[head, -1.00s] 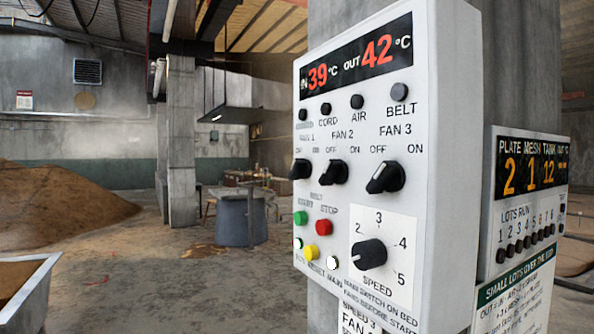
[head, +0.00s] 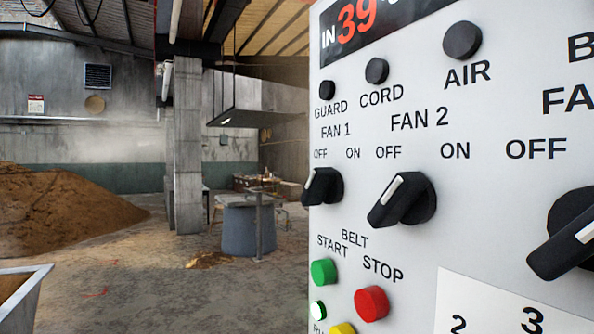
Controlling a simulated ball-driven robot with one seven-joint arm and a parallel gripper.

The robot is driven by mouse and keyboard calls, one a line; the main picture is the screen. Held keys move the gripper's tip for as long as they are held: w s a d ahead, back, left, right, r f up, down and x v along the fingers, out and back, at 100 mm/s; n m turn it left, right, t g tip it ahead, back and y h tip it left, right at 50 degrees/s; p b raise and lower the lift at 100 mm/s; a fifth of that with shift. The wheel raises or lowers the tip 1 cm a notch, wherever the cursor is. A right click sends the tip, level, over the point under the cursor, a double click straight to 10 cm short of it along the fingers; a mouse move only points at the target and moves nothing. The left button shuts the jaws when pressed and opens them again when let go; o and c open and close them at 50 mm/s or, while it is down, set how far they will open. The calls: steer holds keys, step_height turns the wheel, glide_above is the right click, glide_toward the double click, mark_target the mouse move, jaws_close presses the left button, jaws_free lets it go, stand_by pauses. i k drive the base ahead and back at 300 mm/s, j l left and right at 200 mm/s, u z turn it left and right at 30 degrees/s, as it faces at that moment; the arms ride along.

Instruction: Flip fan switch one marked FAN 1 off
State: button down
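The FAN 1 switch (head: 324,187) is a black rotary knob near the left edge of the white control panel (head: 480,245). OFF is printed above its left and ON above its right. Its grip bar with a white line is seen steeply from the side; its upper end seems to lean right, toward ON, but I cannot tell for sure. The similar FAN 2 knob (head: 405,198) is to its right, its white line leaning up to the right. My gripper is not in view, and nothing touches the switches.
A FAN 3 knob (head: 570,240) is cut by the right edge. Below FAN 1 are a green START button (head: 323,271) and a red STOP button (head: 371,303). Left of the panel, open floor (head: 160,290) leads to a grain heap (head: 55,212) and a blue-grey tub (head: 240,230).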

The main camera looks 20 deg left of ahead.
mark_target(325, 184)
steer(key=i+j, duration=0.15)
steer(key=j, duration=0.25)
steer(key=i+j, duration=0.15)
steer(key=j, duration=0.2)
steer(key=i+j, duration=0.2)
steer(key=j, duration=0.2)
steer(key=i+j+z, duration=0.1)
steer(key=j, duration=0.3)
steer(key=i+j, duration=0.2)
steer(key=j, duration=0.2)
steer(key=i+j, duration=0.15)
steer(key=j, duration=0.8)
steer(key=k+j, duration=0.15)
steer(key=j, duration=0.4)
steer(key=j+z, duration=0.1)
steer(key=j, duration=0.45)
